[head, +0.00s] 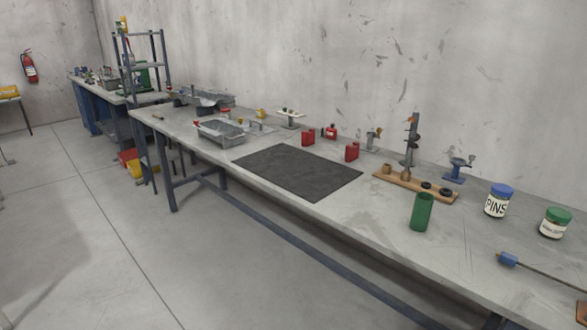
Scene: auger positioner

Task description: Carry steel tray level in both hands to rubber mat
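A grey steel tray (222,140) with raised walls sits on the workbench, left of the mat. Its contents, if any, are too small to tell. The black rubber mat (298,172) lies flat and bare at the middle of the bench, near its front edge. The tray stands apart from the mat, a little behind its left corner. Neither of my grippers shows in the head view.
The long bench (368,215) holds red blocks (308,138) behind the mat, and a green cylinder (422,211), a wooden board (430,191) and a PINS jar (498,201) to its right. The concrete floor (190,255) in front is clear.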

